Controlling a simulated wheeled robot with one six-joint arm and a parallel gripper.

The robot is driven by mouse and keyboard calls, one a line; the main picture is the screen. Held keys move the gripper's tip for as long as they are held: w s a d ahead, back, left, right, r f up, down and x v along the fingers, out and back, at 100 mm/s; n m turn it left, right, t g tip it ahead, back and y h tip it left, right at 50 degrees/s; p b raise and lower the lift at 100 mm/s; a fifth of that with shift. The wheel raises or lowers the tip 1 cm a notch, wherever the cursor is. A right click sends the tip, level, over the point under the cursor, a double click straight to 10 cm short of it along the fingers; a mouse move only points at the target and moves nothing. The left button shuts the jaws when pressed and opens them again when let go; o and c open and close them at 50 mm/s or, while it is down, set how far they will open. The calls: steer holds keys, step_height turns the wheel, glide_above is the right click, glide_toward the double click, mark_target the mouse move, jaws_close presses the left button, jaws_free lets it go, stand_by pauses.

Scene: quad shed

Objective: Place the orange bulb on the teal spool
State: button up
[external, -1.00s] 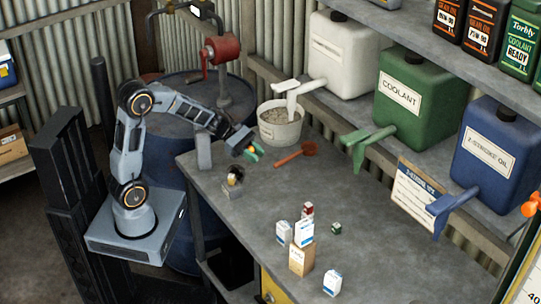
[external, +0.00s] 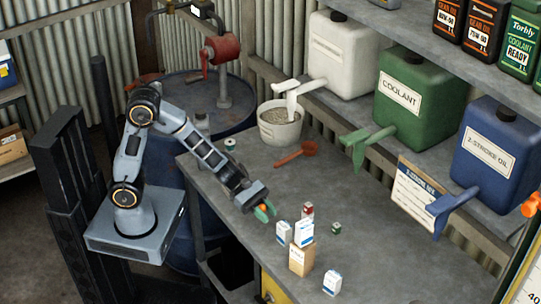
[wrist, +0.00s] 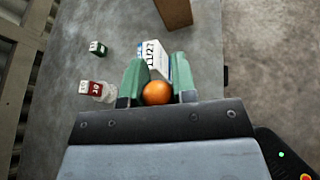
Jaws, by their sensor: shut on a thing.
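The orange bulb (wrist: 156,93) sits between the green fingertips of my gripper (wrist: 158,85) in the wrist view, and the gripper is shut on it. In the external view my gripper (external: 265,211) is over the workbench, left of the small cartons, with a bit of orange at its tips. A small white-and-teal round thing (external: 231,144), which looks like the teal spool, stands near the back left of the bench. It is behind and left of my gripper, well apart from it. The spool does not show in the wrist view.
Several small cartons and a brown box (external: 300,259) stand right of my gripper. A red scoop (external: 296,153) and a bucket (external: 280,125) are at the back. The bench's right part is clear.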

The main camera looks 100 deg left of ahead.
steer(key=s+m+g+h+p, duration=0.4)
steer(key=s+m+g, duration=0.6)
steer(key=m+g, duration=0.8)
step_height(320, 180, up, 13)
steer(key=m+t+y+b, duration=0.3)
steer(key=m+y+b, duration=0.5)
steer(key=m+y, duration=1.75)
glide_above(230, 146)
steer(key=s+a, duration=0.1)
steer(key=a, duration=0.3)
steer(key=m+h, duration=0.1)
steer(key=m, duration=0.1)
step_height(230, 146, down, 17)
steer(key=shift+d+b, duration=0.15)
steer(key=shift+b, duration=1.05)
steer(key=shift+f, duration=0.1)
